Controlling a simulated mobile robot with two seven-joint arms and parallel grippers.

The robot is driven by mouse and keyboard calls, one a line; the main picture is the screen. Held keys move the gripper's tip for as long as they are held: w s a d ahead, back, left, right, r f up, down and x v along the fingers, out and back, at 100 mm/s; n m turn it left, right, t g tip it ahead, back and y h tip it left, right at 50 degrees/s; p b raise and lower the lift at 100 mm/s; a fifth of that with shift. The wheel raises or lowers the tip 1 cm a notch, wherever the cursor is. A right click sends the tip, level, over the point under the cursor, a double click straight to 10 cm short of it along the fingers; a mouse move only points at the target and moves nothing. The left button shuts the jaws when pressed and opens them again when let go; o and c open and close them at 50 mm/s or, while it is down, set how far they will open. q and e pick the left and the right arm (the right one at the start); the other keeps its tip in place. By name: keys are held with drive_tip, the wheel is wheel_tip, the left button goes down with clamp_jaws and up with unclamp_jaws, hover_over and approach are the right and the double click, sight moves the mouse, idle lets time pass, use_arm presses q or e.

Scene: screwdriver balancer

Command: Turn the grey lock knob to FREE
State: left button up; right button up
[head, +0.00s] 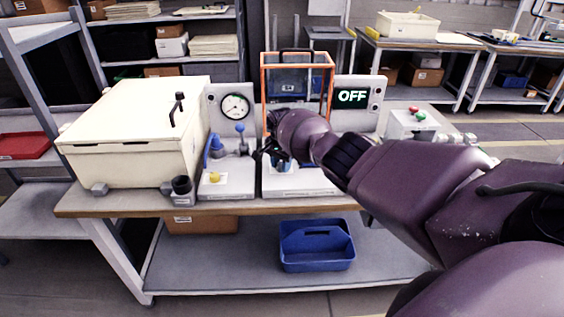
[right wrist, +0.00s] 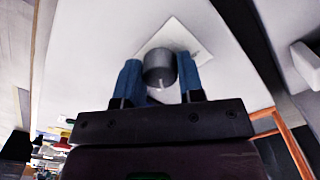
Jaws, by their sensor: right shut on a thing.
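The grey lock knob (right wrist: 159,66) is a short cylinder on a pale square plate (right wrist: 205,53) in the right wrist view. A small white mark shows on its near edge. My right gripper (right wrist: 160,78) has its blue fingers on either side of the knob and is shut on it. In the head view my right gripper (head: 283,163) is low over a white base (head: 300,187), and my arm and hand hide the knob. I cannot read any FREE label. My left gripper is in neither view.
An orange-framed clear box (head: 298,60) stands behind the hand, beside a display reading OFF (head: 352,96). A dial gauge panel (head: 236,106) and a large cream box (head: 135,130) are to the left. A blue tote (head: 317,246) sits on the lower shelf.

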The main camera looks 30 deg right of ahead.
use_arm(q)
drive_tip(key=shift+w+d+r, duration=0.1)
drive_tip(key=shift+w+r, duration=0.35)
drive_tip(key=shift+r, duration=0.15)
use_arm(e)
drive_tip(key=shift+m, duration=0.8)
drive_tip(key=shift+d, duration=0.1)
drive_tip(key=o, duration=0.9)
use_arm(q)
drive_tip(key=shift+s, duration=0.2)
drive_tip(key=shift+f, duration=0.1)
use_arm(e)
drive_tip(key=shift+r, duration=0.1)
